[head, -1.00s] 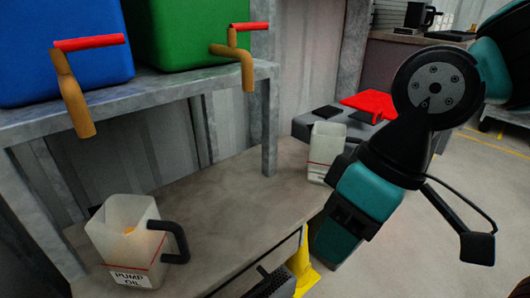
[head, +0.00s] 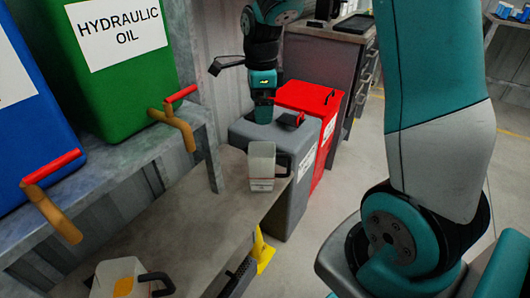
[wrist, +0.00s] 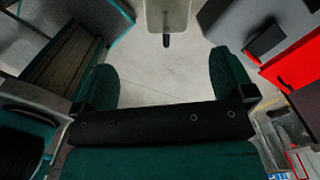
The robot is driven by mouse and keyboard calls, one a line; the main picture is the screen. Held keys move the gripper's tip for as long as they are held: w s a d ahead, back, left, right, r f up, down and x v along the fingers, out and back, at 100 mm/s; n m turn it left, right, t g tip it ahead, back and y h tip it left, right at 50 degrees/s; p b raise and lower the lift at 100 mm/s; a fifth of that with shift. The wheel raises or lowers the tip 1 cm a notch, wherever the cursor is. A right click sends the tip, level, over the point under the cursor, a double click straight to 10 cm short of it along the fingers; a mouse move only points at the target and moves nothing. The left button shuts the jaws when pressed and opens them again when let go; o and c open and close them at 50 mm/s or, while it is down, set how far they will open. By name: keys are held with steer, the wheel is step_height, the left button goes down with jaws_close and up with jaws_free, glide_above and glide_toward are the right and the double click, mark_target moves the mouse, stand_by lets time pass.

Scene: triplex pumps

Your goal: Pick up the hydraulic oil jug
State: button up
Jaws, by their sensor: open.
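A whitish translucent jug (head: 261,166) with a dark handle on its right stands at the far end of the workbench (head: 205,205); its label is too small to read. In the wrist view this jug (wrist: 168,14) shows at the top edge, beyond the fingers, with its handle toward me. My gripper (head: 263,112) is just behind and above it in the head view, over the grey bin. In the wrist view my gripper (wrist: 168,78) is open, with nothing between its fingers. A second jug (head: 118,280), with something orange inside, is partly cut off at the bottom left.
A green HYDRAULIC OIL tank (head: 125,85) and a blue tank (head: 30,130), both with red-handled taps, stand on a shelf at left. A grey bin (head: 285,190) and a red bin (head: 318,98) stand past the bench. The floor at right is clear.

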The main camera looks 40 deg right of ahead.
steer(key=d+m, duration=0.2)
steer(key=b, duration=0.3)
glide_toward(265, 155)
steer(key=s+a, duration=0.2)
steer(key=shift+s+a+f+b, duration=0.15)
steer(key=shift+f+b, duration=0.1)
steer(key=shift+f, duration=1.55)
steer(key=shift+s+a+f+b, duration=0.1)
steer(key=shift+f+b, duration=0.15)
steer(key=shift+f, duration=1.6)
steer(key=c, duration=1.1)
steer(key=shift+d, duration=0.1)
